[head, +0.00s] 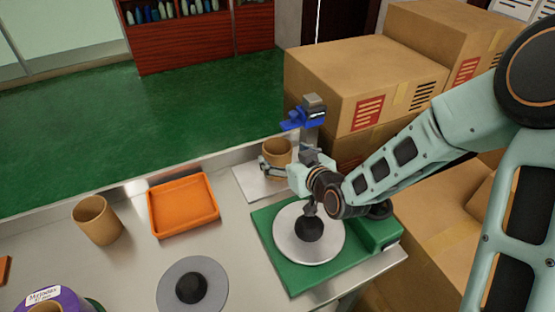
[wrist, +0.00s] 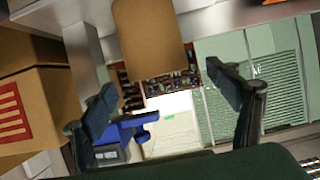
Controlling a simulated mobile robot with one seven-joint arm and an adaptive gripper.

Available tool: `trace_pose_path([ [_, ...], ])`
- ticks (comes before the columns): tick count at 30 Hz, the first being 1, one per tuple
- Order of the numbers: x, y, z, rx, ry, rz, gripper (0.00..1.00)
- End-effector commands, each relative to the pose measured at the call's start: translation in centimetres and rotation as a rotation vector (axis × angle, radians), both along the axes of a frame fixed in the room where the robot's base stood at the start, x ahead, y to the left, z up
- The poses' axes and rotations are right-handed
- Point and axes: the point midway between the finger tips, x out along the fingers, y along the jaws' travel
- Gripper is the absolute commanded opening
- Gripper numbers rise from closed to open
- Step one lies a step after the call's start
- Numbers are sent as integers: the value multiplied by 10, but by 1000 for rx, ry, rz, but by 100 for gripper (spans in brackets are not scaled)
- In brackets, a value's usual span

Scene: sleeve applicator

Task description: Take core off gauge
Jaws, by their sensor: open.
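The core, a brown cardboard tube (head: 277,150), stands upright at the gauge, which has a pale base plate (head: 250,183) and a grey post with a blue head (head: 303,119). My gripper (head: 284,166) is open at the core, with a finger showing by its near side; the arm hides part of the gauge. In the wrist view the core (wrist: 150,40) lies between the directions of the two spread fingers (wrist: 160,82), with gaps on both sides. The blue gauge part (wrist: 125,130) shows near the left finger. I cannot tell whether either finger touches the core.
Another cardboard tube (head: 97,220) stands at the left, beside an orange tray (head: 183,206). A green device with a pale disc (head: 285,245) sits below my arm. A grey disc with black hub (head: 165,290) lies in front. Stacked cardboard boxes (head: 340,80) stand close at right.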

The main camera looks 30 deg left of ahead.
Motion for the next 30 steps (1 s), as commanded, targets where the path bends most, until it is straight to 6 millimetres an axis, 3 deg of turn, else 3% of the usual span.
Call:
trace_pose_path([
  [13, 32, 34, -14, -1, 0, 1, 81],
  [23, 35, 38, -17, -2, -1, 0, 81],
  [30, 35, 38, -17, -2, -1, 0, 54],
])
